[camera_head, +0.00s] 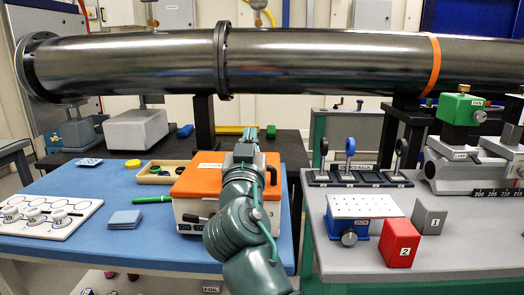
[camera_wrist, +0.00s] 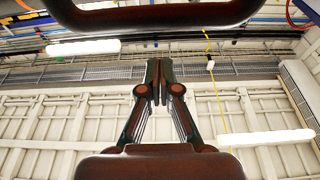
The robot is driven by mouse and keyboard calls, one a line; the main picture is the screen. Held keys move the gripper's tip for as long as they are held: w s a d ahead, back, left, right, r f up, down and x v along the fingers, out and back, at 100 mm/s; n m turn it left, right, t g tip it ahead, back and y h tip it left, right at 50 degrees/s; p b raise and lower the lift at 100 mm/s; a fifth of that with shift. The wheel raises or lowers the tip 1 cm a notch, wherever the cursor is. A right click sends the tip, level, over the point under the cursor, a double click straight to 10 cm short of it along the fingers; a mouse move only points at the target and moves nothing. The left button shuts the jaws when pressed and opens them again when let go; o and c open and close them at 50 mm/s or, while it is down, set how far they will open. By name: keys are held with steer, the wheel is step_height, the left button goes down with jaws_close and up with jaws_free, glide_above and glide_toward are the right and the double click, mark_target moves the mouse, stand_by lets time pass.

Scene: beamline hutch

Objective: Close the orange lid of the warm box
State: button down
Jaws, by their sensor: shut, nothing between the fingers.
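The warm box (camera_head: 190,212) is a white box on the blue table mat. Its orange lid (camera_head: 195,182) appears to lie across the top of the box; my arm hides its right part, and I cannot tell whether a small gap remains under it. A dark latch or handle shows on the box's front.
A wooden tray (camera_head: 143,178) of small parts, a green pen (camera_head: 152,199) and blue cards (camera_head: 125,219) lie left of the box. A grey bench (camera_head: 345,262) with a blue jack (camera_head: 347,229) and red block (camera_head: 399,243) stands right. A large pipe (camera_head: 130,68) crosses above.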

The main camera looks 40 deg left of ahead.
steer(key=f+b, duration=0.2)
steer(key=s+f+b, duration=0.1)
steer(key=shift+s+d+t+b, duration=0.1)
steer(key=shift+d+t+b, duration=0.2)
steer(key=shift+d+b, duration=0.05)
steer(key=shift+s+d+f+b, duration=0.15)
steer(key=shift+f+b, duration=0.35)
steer(key=shift+b, duration=0.1)
steer(key=shift+s+d+f+b, duration=0.15)
steer(key=shift+s+f+b, duration=0.05)
steer(key=shift+f+b, duration=0.35)
steer(key=shift+s+d+f+b, duration=0.15)
steer(key=shift+f+b, duration=0.35)
steer(key=shift+b, duration=0.1)
